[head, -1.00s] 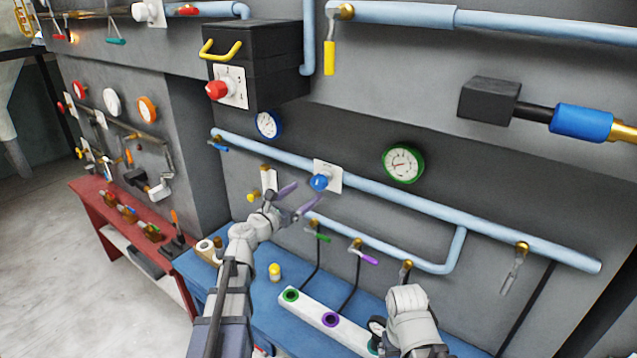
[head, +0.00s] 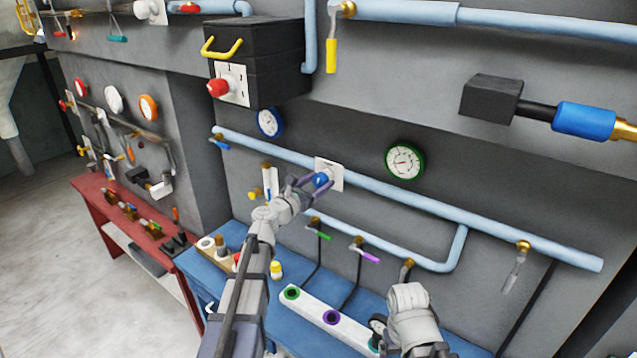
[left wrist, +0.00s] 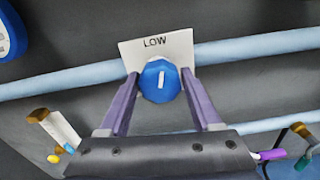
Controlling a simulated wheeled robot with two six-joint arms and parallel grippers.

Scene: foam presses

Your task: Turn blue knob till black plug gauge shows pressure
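The blue knob (head: 320,180) sits on a white plate on the light blue pipe. The left wrist view shows the knob (left wrist: 160,81), its white mark upright below the word LOW. My left gripper (head: 308,182) has its two purple fingers on either side of the knob; in the left wrist view (left wrist: 162,88) they are open, with slight gaps beside it. A small dark-rimmed gauge (head: 378,325) stands by the dark end socket of the white bar, partly behind my right arm. Its dial is too small to read. My right gripper's fingers do not show.
The white bar (head: 312,309) with green and purple sockets lies on the blue table (head: 207,262). A green-rimmed gauge (head: 405,160) and a blue-rimmed gauge (head: 269,122) hang on the wall. Green (head: 320,233) and purple (head: 366,255) valve handles are below the knob.

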